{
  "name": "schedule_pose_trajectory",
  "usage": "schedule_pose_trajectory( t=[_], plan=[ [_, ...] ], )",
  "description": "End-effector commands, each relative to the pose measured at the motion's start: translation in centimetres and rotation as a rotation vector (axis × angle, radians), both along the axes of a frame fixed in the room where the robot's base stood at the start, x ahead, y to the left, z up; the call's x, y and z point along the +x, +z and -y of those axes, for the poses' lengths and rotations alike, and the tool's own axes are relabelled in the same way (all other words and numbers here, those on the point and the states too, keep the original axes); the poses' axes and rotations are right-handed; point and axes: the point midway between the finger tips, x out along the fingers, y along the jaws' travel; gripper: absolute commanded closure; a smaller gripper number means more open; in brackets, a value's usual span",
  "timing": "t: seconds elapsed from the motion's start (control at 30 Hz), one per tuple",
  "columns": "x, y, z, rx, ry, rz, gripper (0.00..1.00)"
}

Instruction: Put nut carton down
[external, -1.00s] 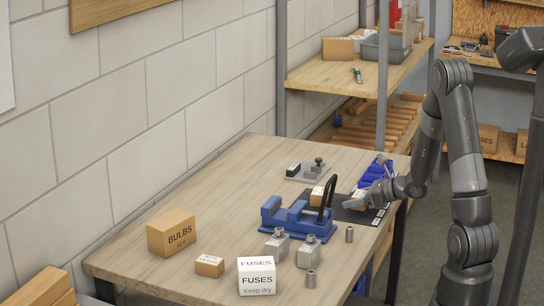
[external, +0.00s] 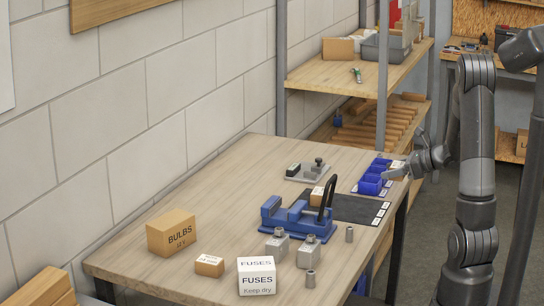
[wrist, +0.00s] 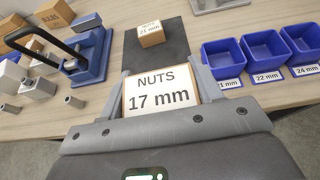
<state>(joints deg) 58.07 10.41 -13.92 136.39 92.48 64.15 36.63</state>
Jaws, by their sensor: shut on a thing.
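A white-faced carton marked "NUTS 17 mm" (wrist: 160,95) is between the two fingers of my gripper (wrist: 162,84) in the wrist view. The gripper is shut on it, with a finger against each side. In the external view my gripper (external: 398,172) is at the table's right edge, beside the blue bins (external: 370,184); the carton there is mostly hidden. A second nut carton (wrist: 151,36), apparently marked 21 mm, stands on the dark mat (wrist: 177,62).
The blue bins (wrist: 224,58) have labels for 21, 22 and 24 mm. A blue vise (external: 296,222) with a black handle stands left of the mat. Metal blocks, a bulbs carton (external: 171,233) and a fuses carton (external: 256,276) stand nearer. The mat's near part is bare.

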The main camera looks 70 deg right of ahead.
Motion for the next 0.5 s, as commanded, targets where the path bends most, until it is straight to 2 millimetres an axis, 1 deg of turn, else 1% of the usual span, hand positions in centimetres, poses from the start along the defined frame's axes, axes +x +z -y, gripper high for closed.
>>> schedule_pose_trajectory(
  t=[0.07,0.17,0.23,0.33,0.4,0.47,0.5],
  plan=[
    [1.6,0.2,0.1,-0.005,0.044,0.003,0.75],
    [4.8,0.6,0.1,-0.009,0.135,0.012,0.75],
    [7.7,0.8,-0.1,-0.012,0.218,0.018,0.75],
    [12.3,1.2,-1.0,-0.015,0.349,0.025,0.75],
    [15.5,1.3,-2.1,-0.014,0.442,0.029,0.75],
    [18.1,1.4,-3.2,-0.014,0.520,0.032,0.75],
    [19.8,1.4,-4.0,-0.013,0.573,0.031,0.75]
  ],
)
